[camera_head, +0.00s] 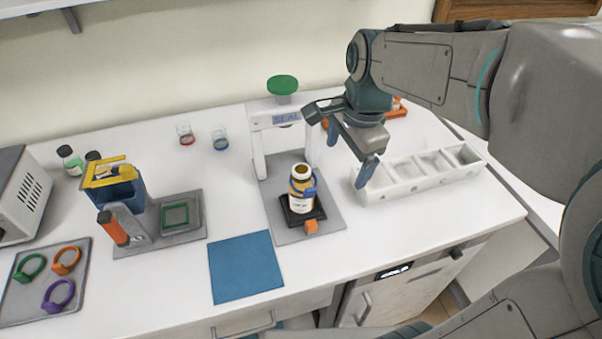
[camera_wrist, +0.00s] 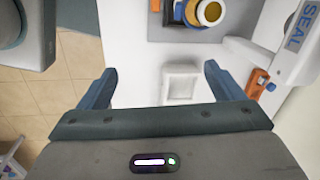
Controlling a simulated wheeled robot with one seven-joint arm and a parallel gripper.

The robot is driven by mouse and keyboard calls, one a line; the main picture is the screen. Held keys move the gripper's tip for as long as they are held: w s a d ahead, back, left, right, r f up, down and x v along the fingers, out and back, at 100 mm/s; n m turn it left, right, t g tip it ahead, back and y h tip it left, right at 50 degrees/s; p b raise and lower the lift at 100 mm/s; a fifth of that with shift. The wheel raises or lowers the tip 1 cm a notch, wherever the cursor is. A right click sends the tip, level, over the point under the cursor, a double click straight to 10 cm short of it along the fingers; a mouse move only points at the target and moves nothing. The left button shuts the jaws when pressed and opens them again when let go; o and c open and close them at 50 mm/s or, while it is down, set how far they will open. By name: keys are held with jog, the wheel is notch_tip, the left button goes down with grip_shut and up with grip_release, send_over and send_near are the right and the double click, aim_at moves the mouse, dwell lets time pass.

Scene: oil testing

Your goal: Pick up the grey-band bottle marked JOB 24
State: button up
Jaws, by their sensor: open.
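I cannot make out a grey band or a JOB 24 mark on any bottle. An open amber bottle (camera_head: 301,190) with a white label and a blue ring stands upright on a black pad under the white SEAL press (camera_head: 260,145); its label is too small to read. It also shows at the top of the wrist view (camera_wrist: 208,12). My gripper (camera_head: 350,152) is open and empty, above the white rack (camera_head: 385,188) and right of the press. In the wrist view my gripper (camera_wrist: 160,72) has its fingers wide apart, with a square white rack compartment (camera_wrist: 181,83) beyond them.
Small bottles (camera_head: 70,160) stand at the back left behind a blue-and-yellow holder (camera_head: 122,188). Two small glasses (camera_head: 186,134) stand by the wall. A tray of coloured rings (camera_head: 45,280) lies front left. A blue mat (camera_head: 245,267) lies bare at the front edge.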

aim_at(302, 182)
jog(key=w+a+f+m, duration=0.1)
jog(key=w+a+m, duration=0.1)
jog(key=a+m, duration=0.1)
jog(key=w+a+f+m+g, duration=0.1)
jog(key=w+a+m, duration=0.1)
jog(key=w+m, duration=0.1)
jog(key=w+a+m, duration=0.3)
jog(key=m, duration=0.2)
jog(key=shift+w+a+f+g+h, duration=0.2)
jog(key=shift+a+f+g+h, duration=0.1)
jog(key=shift+f+h, duration=0.1)
jog(key=shift+a+f+m, duration=0.1)
jog(key=shift+f+m, duration=0.2)
notch_tip(302, 182, down, 8)
jog(key=shift+r, duration=0.1)
jog(key=shift+s+d+f+p, duration=0.1)
jog(key=shift+f+p, duration=0.2)
jog(key=shift+f, duration=0.6)
jog(key=shift+w+d+f+p, duration=0.1)
jog(key=shift+f+p, duration=0.15)
jog(key=shift+f, duration=0.7)
jog(key=shift+s+d+f+p, duration=0.1)
jog(key=shift+f+p, duration=0.2)
jog(key=shift+f, duration=0.6)
jog(key=shift+c, duration=0.3)
jog(key=c, duration=1.3)
jog(key=shift+r, duration=0.2)
